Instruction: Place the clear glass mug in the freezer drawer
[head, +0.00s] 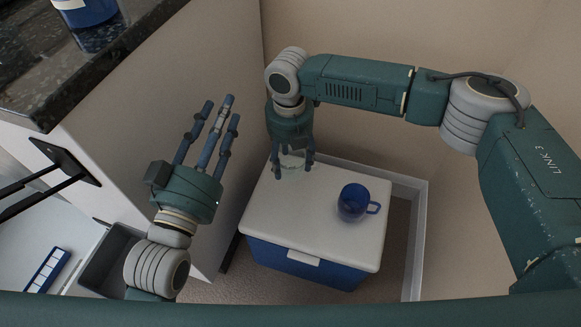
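A clear, faint glass object (292,161), seemingly the clear glass mug, is at the far left corner of the white cooler lid. My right gripper (293,167) points down over it, with its fingers around it. I cannot tell whether they press on the glass, and they partly hide it. My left gripper (214,121) is open and empty, its fingers straight and apart, pointing up in the picture beside the cabinet side. At the lower left, a grey open bin (108,262) sits by a white surface; I cannot tell whether this is the freezer drawer.
A blue mug (354,203) stands on the right part of the cooler (314,234). A pale raised frame (417,235) runs behind and right of the cooler. A dark stone counter (45,75) holds a blue container (90,14). A blue and white item (46,270) lies lower left.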

